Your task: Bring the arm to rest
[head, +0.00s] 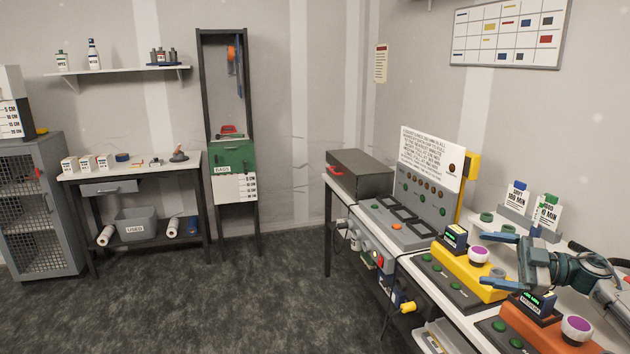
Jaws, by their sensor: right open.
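My right gripper (480,260) reaches in from the right edge over the bench (408,258). Its two blue-grey fingers are spread apart and point left, with nothing gripped between them. In the picture the fingers overlap the area of the yellow unit (462,268) and the orange unit (545,330). I cannot tell how high above them the gripper is. A purple-topped cup (478,254) shows between the fingers, but contact cannot be told. My left gripper is not in view.
A second purple-topped cup (576,328) stands on the orange unit. White-labelled holders (516,198) stand behind the gripper. A grey panel (402,222) and dark box (358,172) occupy the bench's far end. The dark floor (240,300) left of the bench is clear.

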